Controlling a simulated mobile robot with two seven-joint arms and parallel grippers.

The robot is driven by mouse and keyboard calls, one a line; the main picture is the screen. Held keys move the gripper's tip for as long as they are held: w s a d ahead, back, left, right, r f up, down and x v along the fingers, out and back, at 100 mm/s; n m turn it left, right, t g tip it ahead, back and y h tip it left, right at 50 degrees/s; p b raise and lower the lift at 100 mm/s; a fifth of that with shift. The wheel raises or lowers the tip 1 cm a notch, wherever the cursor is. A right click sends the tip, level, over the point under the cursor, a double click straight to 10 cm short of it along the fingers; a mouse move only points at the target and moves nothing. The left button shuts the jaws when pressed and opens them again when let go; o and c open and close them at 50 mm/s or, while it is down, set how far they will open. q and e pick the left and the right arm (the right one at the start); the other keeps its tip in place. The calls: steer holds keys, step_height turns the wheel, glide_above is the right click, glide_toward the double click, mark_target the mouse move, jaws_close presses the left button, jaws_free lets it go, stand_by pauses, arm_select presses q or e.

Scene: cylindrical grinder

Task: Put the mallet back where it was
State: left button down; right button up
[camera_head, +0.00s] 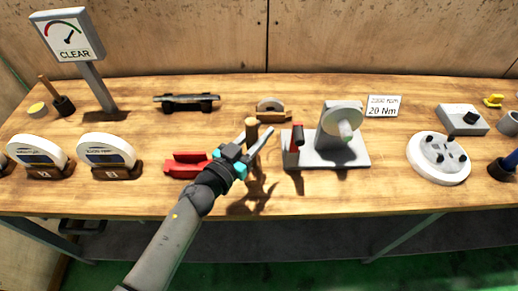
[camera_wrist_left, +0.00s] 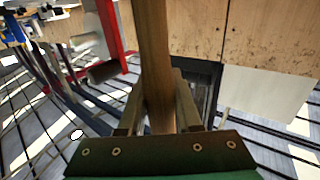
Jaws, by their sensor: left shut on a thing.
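My left gripper (camera_head: 250,145) is over the middle of the bench and shut on a wooden handle (camera_head: 252,127), which I take to be the mallet's. In the left wrist view the handle (camera_wrist_left: 153,60) runs upright between the two fingers (camera_wrist_left: 157,115). The mallet's head cannot be made out in either view. A shadow of arm and handle falls on the bench below, so they seem to be above the wood. My right gripper is not in view.
A red block (camera_head: 188,165) lies left of my gripper. The grinder (camera_head: 340,130) on its grey plate stands close on the right. The front middle bench is clear.

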arm_select(q)
steer(key=b, duration=0.3)
glide_above(259, 158)
steer(key=shift+f, duration=2.15)
steer(key=shift+f, duration=0.15)
steer(key=c, duration=0.6)
jaws_free()
steer(key=shift+r, duration=0.2)
steer(key=v, duration=1.2)
steer(key=shift+p, duration=0.35)
steer(key=shift+f, duration=0.1)
